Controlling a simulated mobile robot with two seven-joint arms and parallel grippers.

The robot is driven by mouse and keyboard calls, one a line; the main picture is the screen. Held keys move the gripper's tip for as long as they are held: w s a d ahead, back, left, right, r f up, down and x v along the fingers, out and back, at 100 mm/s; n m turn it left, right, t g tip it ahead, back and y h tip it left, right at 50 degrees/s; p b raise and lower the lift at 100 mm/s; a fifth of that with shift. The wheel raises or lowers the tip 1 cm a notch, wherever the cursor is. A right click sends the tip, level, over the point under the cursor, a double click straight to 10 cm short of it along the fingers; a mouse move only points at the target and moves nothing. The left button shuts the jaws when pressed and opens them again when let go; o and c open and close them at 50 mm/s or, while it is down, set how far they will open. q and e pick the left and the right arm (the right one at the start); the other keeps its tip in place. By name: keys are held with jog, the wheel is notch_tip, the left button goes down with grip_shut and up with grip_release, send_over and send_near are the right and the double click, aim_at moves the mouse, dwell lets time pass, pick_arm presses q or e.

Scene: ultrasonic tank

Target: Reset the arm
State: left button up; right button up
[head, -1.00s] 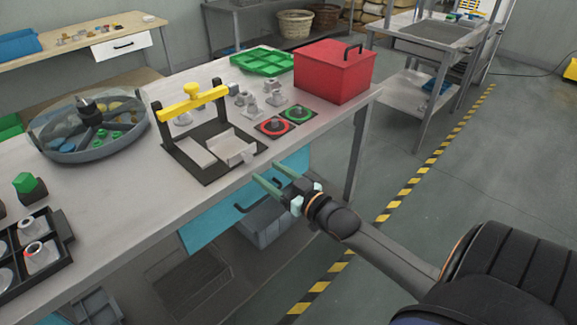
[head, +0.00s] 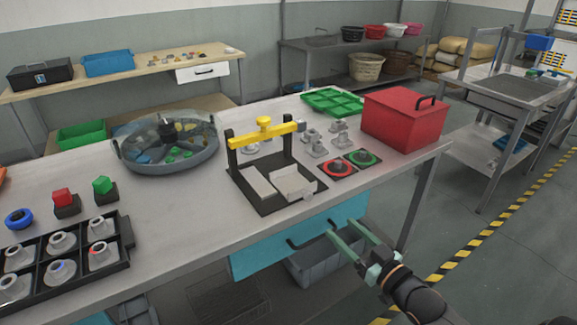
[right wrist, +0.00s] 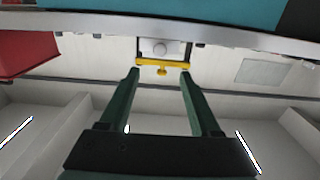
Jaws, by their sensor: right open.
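My right gripper (head: 341,228) is open and empty, with two green fingers apart. In the head view it is in front of the table's near edge, by the blue drawer (head: 262,258), its fingers pointing toward the table. In the right wrist view the gripper (right wrist: 159,72) has nothing between its fingers, and the yellow-barred fixture shows beyond the tips. My right arm comes in from the lower right. My left gripper is not in view.
The grey table (head: 185,205) holds a yellow-barred fixture (head: 262,132), a red box (head: 403,120), a green tray (head: 333,102), a round divided bowl (head: 131,162) and a black rack (head: 128,232). Floor to the right, with a striped line (head: 480,250), is clear.

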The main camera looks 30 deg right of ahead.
jog(key=s+a+f+n+g+y+p, duration=0.1)
jog(key=s+a+f+g+p, duration=0.3)
jog(key=s+a+f+g, duration=0.5)
jog(key=s+a+f, duration=0.6)
jog(key=a+f, duration=0.3)
jog(key=f, duration=0.1)
jog(key=shift+a+f, duration=0.2)
dwell(0.9)
